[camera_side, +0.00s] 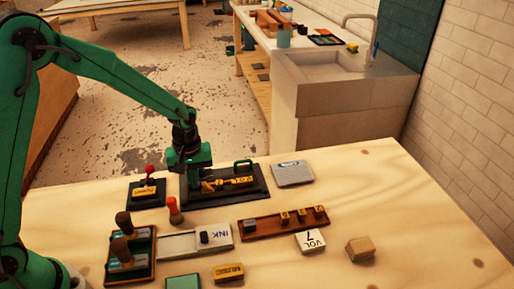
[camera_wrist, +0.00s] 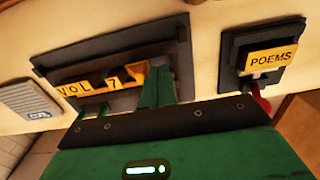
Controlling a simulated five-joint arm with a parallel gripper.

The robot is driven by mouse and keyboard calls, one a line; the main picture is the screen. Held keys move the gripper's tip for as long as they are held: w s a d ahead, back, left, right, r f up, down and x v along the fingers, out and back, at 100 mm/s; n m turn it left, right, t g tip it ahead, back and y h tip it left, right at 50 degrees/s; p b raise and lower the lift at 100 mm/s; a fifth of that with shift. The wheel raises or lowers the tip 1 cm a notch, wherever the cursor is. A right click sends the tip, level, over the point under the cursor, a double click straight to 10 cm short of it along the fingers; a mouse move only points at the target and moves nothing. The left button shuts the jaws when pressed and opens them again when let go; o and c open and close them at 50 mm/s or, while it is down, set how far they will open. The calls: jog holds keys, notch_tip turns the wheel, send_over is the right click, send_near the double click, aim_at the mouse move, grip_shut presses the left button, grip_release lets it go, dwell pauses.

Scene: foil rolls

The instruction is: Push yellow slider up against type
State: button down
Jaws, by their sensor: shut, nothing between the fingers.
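The black type tray (camera_side: 261,187) holds yellow letter blocks (camera_side: 243,181) reading "VOL 7"; the blocks also show in the wrist view (camera_wrist: 75,89). The yellow slider (camera_side: 209,186) lies in the same tray, left of the letters in the side view. In the wrist view a yellow part (camera_wrist: 140,73) shows between the "7" and my fingers, partly hidden by them. My gripper (camera_side: 200,174) is shut and empty, low over the tray's left end, beside the slider; it also shows in the wrist view (camera_wrist: 157,72). I cannot tell if the fingers touch the slider.
A POEMS stamp with a red-knobbed lever (camera_side: 149,190) is to the left. A grey box (camera_side: 292,174) is to the right. An INK slide (camera_side: 195,240) and a wooden letter rack (camera_side: 283,222) lie in front.

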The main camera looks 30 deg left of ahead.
aim_at(210, 187)
jog(key=shift+f, duration=1.05)
dwell(0.4)
jog(key=shift+r, duration=0.4)
dwell(0.6)
jog(key=shift+w+d, duration=1.4)
dwell(1.4)
jog(key=shift+s+a, duration=0.3)
dwell(0.5)
jog(key=shift+r, duration=0.15)
jog(key=shift+r, duration=3.4)
